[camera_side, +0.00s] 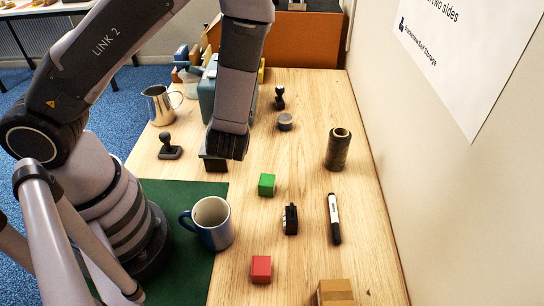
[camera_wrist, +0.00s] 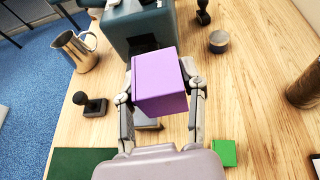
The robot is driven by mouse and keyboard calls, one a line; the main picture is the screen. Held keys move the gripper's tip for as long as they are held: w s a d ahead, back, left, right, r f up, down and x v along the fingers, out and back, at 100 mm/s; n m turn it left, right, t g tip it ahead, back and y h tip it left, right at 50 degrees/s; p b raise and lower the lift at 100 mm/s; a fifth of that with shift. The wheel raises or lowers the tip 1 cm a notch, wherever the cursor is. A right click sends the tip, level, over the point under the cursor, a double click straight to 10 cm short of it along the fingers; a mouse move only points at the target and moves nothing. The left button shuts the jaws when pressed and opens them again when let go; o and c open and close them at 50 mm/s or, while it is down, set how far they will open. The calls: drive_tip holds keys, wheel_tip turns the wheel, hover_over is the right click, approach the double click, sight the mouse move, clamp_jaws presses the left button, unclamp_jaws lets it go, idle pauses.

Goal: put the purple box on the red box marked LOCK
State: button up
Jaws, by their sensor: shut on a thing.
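The purple box (camera_wrist: 160,82) is between the two fingers of my gripper (camera_wrist: 161,92) in the wrist view, and the gripper is shut on it. In the side view my wrist and gripper (camera_side: 228,145) hang over the middle-left of the table and hide the purple box. A red box (camera_side: 261,269) sits on the table near the front in the side view, well apart from my gripper. Its LOCK mark cannot be read here. The red box does not show in the wrist view.
A green box (camera_side: 267,185), a black small object (camera_side: 290,219) and a marker (camera_side: 334,218) lie between my gripper and the front right. A blue mug (camera_side: 210,222) stands left of them. A brown roll (camera_side: 338,149) stands at the right. A cardboard box (camera_side: 335,292) is at the front edge.

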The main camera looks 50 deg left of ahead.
drive_tip(key=s+a+r+n+g, duration=0.2)
drive_tip(key=s+a+n+g, duration=0.1)
drive_tip(key=s+n+g, duration=1.2)
drive_tip(key=s+d+f+n+g+h, duration=0.1)
drive_tip(key=s+d+n+g+h, duration=0.6)
drive_tip(key=d, duration=0.3)
drive_tip(key=n+t+h, duration=0.4)
drive_tip(key=n+h, duration=0.9)
hover_over(261, 265)
drive_tip(key=f, duration=0.1)
wheel_tip(261, 265, down, 10)
drive_tip(key=shift+r, duration=0.1)
drive_tip(key=shift+f, duration=2.05)
drive_tip(key=shift+f, duration=0.1)
